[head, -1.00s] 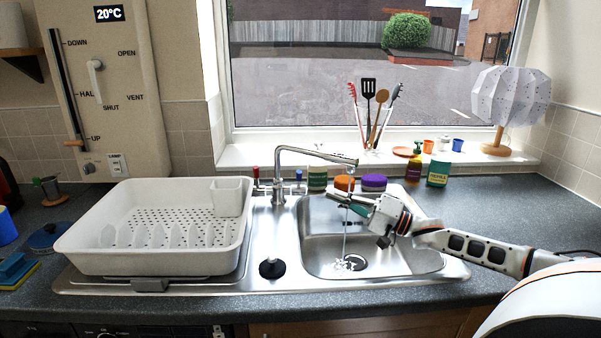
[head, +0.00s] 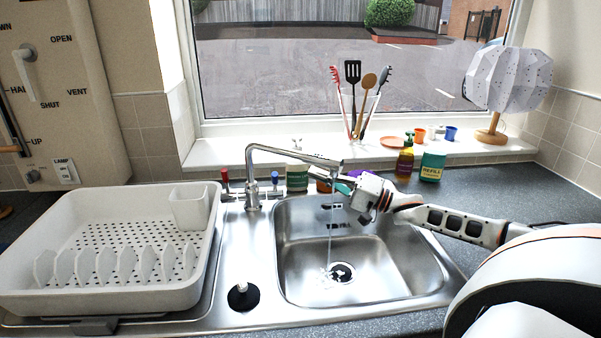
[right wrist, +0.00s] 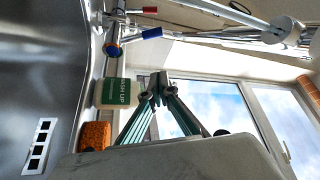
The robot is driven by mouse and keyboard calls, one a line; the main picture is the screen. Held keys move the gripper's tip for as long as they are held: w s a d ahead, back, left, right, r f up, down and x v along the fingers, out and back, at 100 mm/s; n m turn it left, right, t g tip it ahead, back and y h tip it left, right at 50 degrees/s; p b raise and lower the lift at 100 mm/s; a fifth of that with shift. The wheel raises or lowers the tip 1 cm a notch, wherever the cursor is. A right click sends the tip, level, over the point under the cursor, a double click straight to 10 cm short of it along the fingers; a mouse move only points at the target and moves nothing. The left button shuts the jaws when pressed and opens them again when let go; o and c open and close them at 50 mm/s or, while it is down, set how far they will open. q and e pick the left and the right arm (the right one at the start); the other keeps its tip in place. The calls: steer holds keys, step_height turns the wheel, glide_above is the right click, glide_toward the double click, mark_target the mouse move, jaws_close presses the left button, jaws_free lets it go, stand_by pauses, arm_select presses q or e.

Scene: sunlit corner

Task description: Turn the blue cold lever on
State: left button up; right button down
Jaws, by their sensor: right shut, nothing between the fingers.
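The blue cold lever (head: 275,178) stands upright on the right side of the chrome tap (head: 252,180) in the head view. It also shows in the right wrist view (right wrist: 152,33), above and apart from my fingertips. The red lever (head: 224,175) stands on the tap's left side. Water (head: 330,225) runs from the spout into the sink. My right gripper (head: 340,184) is by the spout's end, to the right of the blue lever and not touching it. Its fingertips (right wrist: 158,82) are together and empty in the right wrist view. My left gripper is out of view.
A white dish rack (head: 110,255) fills the left drainer. The steel sink basin (head: 385,260) is empty apart from water. A green-labelled tub (head: 297,178) stands behind the tap. A soap bottle (head: 405,160) and green refill pack (head: 432,166) stand at the back right.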

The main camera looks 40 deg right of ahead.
steer(key=w+a, duration=0.5)
steer(key=a, duration=0.2)
steer(key=shift+w+a+r, duration=0.15)
steer(key=shift+a+r, duration=0.05)
steer(key=shift+r, duration=0.05)
stand_by(0.6)
